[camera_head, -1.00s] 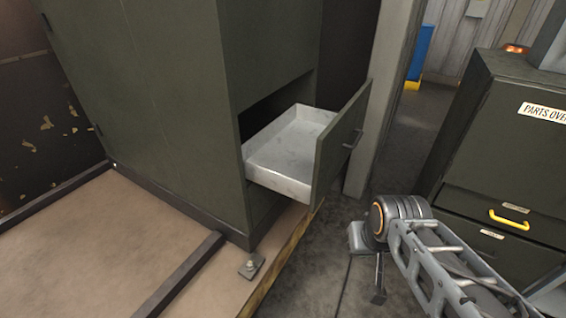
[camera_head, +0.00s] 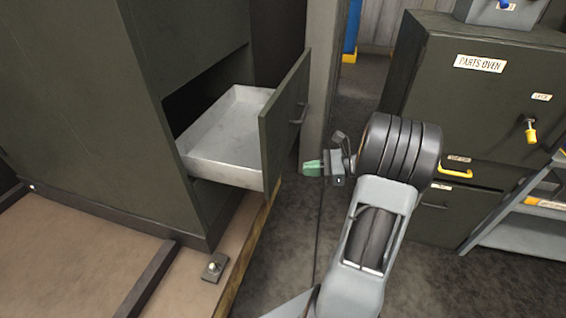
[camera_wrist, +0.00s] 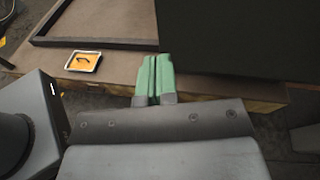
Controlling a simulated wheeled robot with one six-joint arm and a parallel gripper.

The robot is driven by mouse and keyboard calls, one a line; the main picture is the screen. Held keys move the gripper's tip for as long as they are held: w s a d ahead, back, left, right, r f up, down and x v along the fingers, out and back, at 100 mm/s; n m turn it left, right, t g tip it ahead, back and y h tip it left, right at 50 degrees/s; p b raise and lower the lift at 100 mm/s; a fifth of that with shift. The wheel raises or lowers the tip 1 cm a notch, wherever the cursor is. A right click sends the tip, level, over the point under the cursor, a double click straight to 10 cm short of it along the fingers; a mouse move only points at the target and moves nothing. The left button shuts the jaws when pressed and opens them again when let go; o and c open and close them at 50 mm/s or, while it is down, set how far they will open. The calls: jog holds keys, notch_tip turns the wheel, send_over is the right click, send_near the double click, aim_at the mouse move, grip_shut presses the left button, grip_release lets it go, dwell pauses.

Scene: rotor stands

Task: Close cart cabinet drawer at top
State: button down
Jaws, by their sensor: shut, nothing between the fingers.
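The cabinet drawer (camera_head: 230,145) is pulled out of the dark green cabinet (camera_head: 190,60) on the left in the head view. It is a pale grey, empty tray with a dark green front (camera_head: 284,125) and a dark bar handle (camera_head: 300,114). My gripper (camera_head: 311,168) is to the right of the drawer front, near its lower part, and appears apart from it. Its green fingers point left. In the wrist view the green fingers (camera_wrist: 153,78) are together and empty, and a dark panel (camera_wrist: 235,35) fills the upper right.
A parts oven cabinet (camera_head: 480,100) with yellow handles stands at right, beside a grey shelf rack (camera_head: 520,230). The cabinet stands on a brown platform (camera_head: 80,260) with a wooden edge. A grey post (camera_head: 322,80) rises behind the drawer. Dark floor lies between.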

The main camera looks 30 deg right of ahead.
aim_at(275, 156)
jog(key=d+f+m+t, duration=0.1)
jog(key=d+m+t, duration=0.2)
jog(key=d, duration=0.2)
jog(key=shift+t, duration=0.3)
jog(key=x, duration=1.3)
jog(key=shift+w+f, duration=0.15)
jog(key=shift+f, duration=0.05)
jog(key=shift+d, duration=0.1)
